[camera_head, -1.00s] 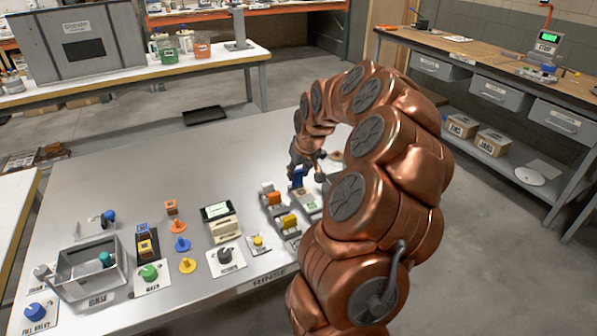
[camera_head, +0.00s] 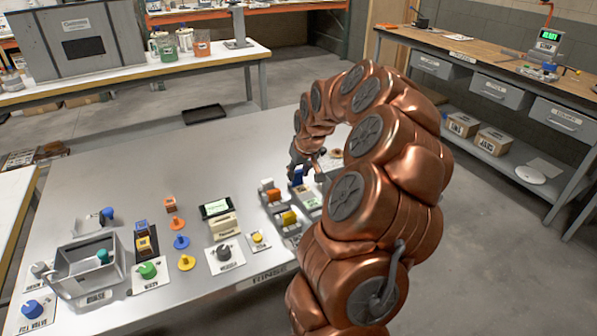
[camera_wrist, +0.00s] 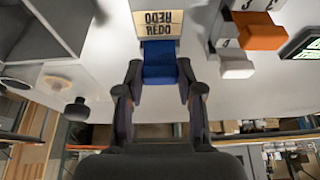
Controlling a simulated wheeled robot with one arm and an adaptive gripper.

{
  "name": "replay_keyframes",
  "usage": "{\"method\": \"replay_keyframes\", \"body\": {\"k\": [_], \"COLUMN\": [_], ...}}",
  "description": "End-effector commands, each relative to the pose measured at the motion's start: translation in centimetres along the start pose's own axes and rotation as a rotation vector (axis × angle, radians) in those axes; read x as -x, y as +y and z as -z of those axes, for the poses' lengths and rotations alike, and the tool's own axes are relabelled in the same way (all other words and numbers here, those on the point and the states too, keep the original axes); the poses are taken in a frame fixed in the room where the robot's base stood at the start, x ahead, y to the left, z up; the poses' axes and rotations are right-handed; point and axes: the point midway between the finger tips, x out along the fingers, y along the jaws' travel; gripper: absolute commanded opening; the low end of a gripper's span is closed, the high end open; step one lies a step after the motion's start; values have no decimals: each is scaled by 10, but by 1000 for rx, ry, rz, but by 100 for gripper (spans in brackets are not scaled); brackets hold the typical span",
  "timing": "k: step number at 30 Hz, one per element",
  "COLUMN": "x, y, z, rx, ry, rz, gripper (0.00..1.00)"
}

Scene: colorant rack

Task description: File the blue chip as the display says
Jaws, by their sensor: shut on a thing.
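The blue chip (camera_wrist: 160,62) is between the fingers of my gripper (camera_wrist: 159,78), directly in front of a tan block marked REDO (camera_wrist: 158,22) in the wrist view. In the head view the blue chip (camera_head: 297,177) shows as a small blue patch at the rack, beside my gripper (camera_head: 308,170). My gripper is shut on it. I cannot tell whether the chip's lower end sits in a slot. A small display (camera_head: 216,208) with a pale green screen stands left of the rack; its text is too small to read. My arm hides the rack's right part.
Knobs, coloured pegs and a grey bin (camera_head: 90,266) occupy the table's front left. The table's (camera_head: 210,155) back middle is clear.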

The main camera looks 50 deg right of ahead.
Motion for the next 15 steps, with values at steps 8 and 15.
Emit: {"method": "replay_keyframes", "body": {"k": [8,15], "x": [-5,-10], "y": [0,0], "z": [-2,-4], "rx": [0,0], "ry": [0,0], "rz": [0,0], "gripper": [14,14]}}
